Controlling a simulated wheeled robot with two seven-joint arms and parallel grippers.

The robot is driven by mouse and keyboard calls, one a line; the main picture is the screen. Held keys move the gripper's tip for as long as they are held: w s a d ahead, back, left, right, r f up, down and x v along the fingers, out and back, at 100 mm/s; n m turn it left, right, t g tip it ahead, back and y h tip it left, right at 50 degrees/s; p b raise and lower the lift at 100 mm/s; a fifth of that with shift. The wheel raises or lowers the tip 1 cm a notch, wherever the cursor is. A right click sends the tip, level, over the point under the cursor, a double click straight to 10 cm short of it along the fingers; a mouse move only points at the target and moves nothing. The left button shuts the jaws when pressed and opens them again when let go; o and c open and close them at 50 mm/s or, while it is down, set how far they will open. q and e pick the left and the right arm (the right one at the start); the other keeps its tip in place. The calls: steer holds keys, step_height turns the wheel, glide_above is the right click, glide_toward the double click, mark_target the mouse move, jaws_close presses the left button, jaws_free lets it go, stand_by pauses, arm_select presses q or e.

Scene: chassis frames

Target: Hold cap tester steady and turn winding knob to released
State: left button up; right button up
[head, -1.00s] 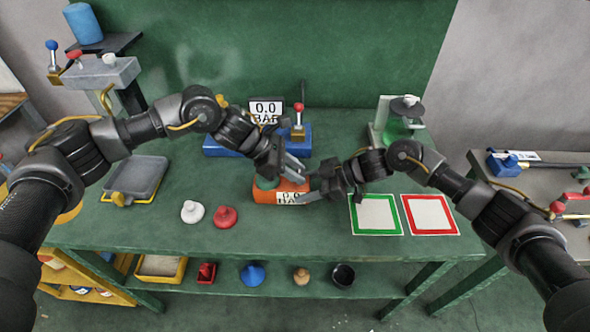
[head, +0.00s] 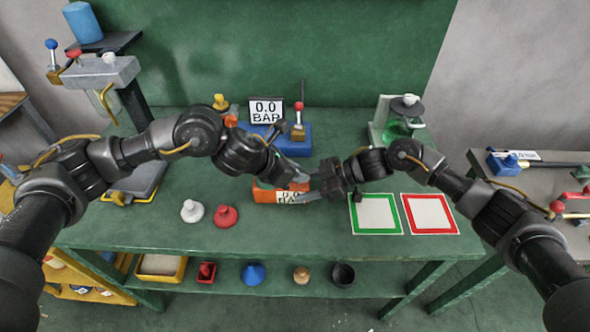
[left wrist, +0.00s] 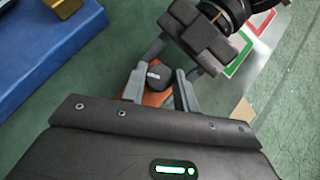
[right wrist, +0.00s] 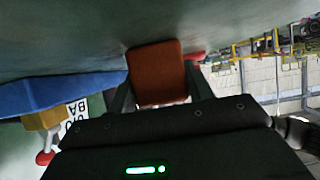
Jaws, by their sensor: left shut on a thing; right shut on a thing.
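The cap tester (head: 266,194) is an orange box with a small white display on its front, standing on the green bench. The display is partly covered. My right gripper (head: 308,197) is at its right end; in the right wrist view its fingers are shut on the orange body (right wrist: 157,72). My left gripper (head: 299,180) is over the tester's top. In the left wrist view its fingers are around a dark winding knob (left wrist: 158,76), with a little orange body showing below. The knob is hidden in the head view.
A blue gauge unit (head: 291,138) reading 0.0 BAR stands behind. White (head: 192,211) and red (head: 226,216) caps lie front left. Green-framed (head: 376,214) and red-framed (head: 430,214) pads lie empty at right. A bench-top stand (head: 401,122) is back right.

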arm_select(q)
steer(key=n+t+y, duration=0.2)
steer(key=n, duration=0.1)
steer(key=n+y, duration=0.1)
steer(key=n, duration=0.1)
steer(key=shift+s+d+t, duration=0.4)
steer(key=n+y, duration=0.1)
steer(key=n, duration=0.1)
steer(key=n+t+y, duration=0.1)
steer(key=shift+s+d+n+y, duration=0.1)
steer(key=shift+d+n+y, duration=0.2)
steer(key=shift+n, duration=0.1)
steer(key=n+y, duration=0.2)
steer(key=shift+n, duration=0.4)
steer(key=shift+f+n+y, duration=0.1)
steer(key=shift+n+y, duration=1.4)
steer(key=shift+n, duration=0.4)
steer(key=shift+d+g, duration=0.1)
steer(key=shift+g, duration=0.2)
steer(key=o, duration=0.9)
steer(key=shift+o, duration=0.4)
steer(key=shift+w, duration=0.25)
steer(key=shift+n, duration=0.3)
